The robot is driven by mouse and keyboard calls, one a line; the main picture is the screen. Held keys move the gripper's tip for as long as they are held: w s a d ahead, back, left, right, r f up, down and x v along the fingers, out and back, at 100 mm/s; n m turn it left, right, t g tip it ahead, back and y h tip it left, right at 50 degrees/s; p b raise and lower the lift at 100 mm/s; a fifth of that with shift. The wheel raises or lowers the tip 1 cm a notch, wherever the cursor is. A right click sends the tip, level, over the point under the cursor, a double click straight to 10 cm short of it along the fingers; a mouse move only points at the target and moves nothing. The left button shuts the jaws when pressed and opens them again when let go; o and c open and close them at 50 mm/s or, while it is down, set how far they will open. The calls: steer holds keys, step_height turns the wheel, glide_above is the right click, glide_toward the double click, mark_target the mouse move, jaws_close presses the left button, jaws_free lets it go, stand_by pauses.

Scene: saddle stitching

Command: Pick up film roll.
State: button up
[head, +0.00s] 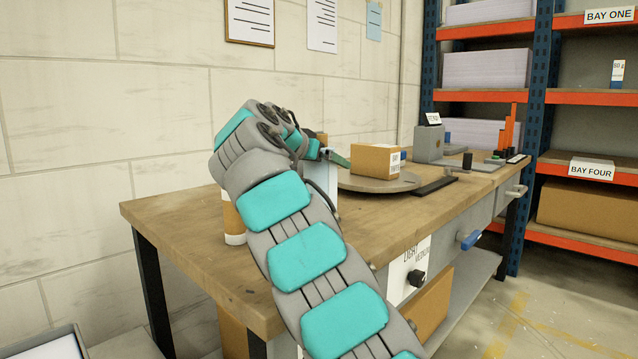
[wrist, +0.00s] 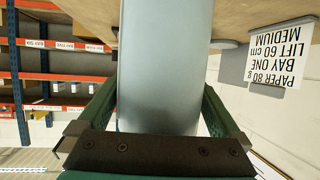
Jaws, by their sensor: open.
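The film roll (wrist: 165,65) is a smooth, pale grey-blue cylinder filling the middle of the wrist view, which shows the scene upside down. My gripper (wrist: 160,100) is open, with one dark green finger on each side of the roll. I cannot tell whether either finger touches it. In the head view, a pale upright piece that looks like the roll (head: 326,184) stands on the workbench (head: 175,212), partly hidden behind my arm. My gripper (head: 334,157) is beside its upper part there, mostly hidden by my wrist.
A cardboard box (head: 374,159) sits on a round grey plate (head: 352,183) just right of the roll. An orange-and-white cylinder (head: 234,222) stands left of my arm. A grey device (head: 429,144) is farther along the bench. The bench's left end is clear. Shelving (head: 585,97) stands at right.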

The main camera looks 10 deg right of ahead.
jaws_close()
stand_by(0.8)
